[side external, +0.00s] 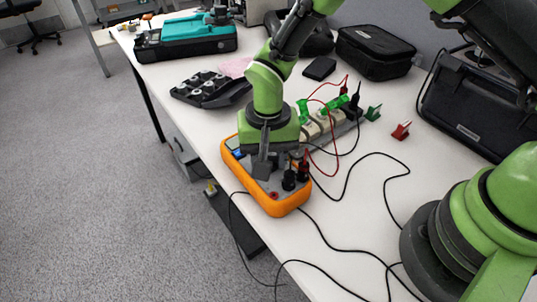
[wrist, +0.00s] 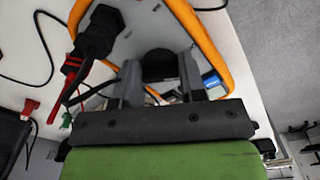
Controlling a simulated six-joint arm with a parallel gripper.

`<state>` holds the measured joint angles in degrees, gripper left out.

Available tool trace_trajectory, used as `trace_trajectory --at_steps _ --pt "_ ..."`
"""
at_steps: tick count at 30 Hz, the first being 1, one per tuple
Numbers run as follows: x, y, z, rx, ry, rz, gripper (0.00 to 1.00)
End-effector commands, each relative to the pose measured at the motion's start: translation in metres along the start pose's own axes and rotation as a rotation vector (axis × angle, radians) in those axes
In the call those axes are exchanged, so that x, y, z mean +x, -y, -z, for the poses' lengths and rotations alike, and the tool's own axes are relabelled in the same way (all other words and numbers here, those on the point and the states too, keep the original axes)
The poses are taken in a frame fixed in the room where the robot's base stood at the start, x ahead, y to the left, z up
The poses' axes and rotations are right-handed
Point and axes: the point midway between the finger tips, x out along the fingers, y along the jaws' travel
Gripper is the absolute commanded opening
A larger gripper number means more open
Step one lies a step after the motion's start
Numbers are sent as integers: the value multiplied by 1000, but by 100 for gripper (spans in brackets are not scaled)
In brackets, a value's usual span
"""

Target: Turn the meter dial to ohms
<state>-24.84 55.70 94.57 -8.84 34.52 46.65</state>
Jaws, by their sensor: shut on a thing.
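The orange-edged grey meter (side external: 282,206) lies on the white table near its front edge, and it also shows in the wrist view (wrist: 205,42). My gripper (side external: 263,172) points down over the meter's face. In the wrist view its two fingers stand on either side of the round black dial (wrist: 158,64) and are shut on it. The dial's markings and pointer are hidden, so its setting cannot be read. Black probe plugs (side external: 289,181) stand in the meter's near end, beside the gripper. A small part of the meter's screen (wrist: 212,82) shows past the right finger.
Black leads (side external: 345,190) run loosely across the table. A power strip (side external: 345,128) with adapters stands behind the meter. A green clip (side external: 373,113) and a red clip (side external: 401,131) lie right of it. A black tray (side external: 205,90) and teal-topped case (side external: 185,38) are farther back.

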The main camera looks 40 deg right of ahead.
Motion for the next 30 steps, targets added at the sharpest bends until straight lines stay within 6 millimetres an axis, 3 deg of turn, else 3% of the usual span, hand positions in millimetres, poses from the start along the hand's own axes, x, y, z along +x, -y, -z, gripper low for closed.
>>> trace_trajectory --at_steps 15,30 --pt "0 1 0 299 -1 2 14" --pt "-1 2 1 339 -1 3 14"
